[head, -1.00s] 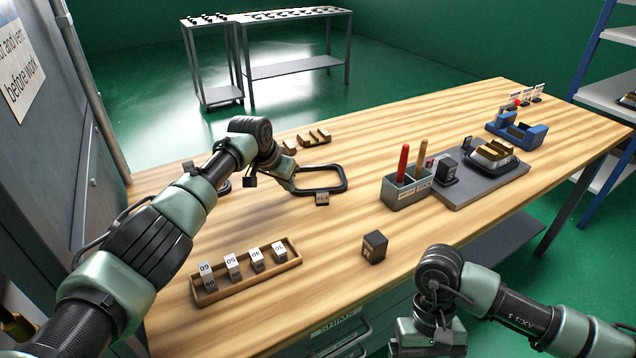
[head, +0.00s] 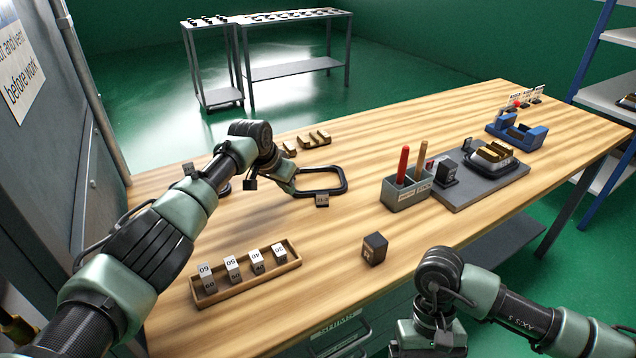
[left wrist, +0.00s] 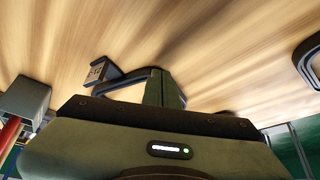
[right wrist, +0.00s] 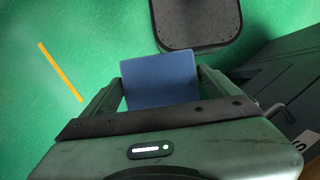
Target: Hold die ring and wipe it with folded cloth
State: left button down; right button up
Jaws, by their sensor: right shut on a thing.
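The die ring (head: 345,180), a black rounded-square frame with a small tag on its near side, lies at the table's middle left. My left gripper (head: 291,189) is at the ring's left side. In the left wrist view its fingers (left wrist: 165,88) look close together at the ring's bar (left wrist: 130,78); whether they grip it is hidden. The folded cloth (right wrist: 160,80) is a flat blue rectangle. My right gripper (right wrist: 160,95) is shut on it, off the table's near edge above the green floor. The cloth does not show in the head view.
A wooden rack (head: 245,277) with several numbered blocks stands at the front left. A dark cube (head: 374,248) stands near the front edge. A grey holder (head: 405,196) with upright tools, a grey mat (head: 470,190) and a blue dispenser (head: 517,133) are to the right.

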pick_arm(q)
jog(key=shift+r+p, duration=2.25)
jog(key=shift+r, duration=0.65)
pick_arm(e)
jog(key=shift+r, duration=2.5)
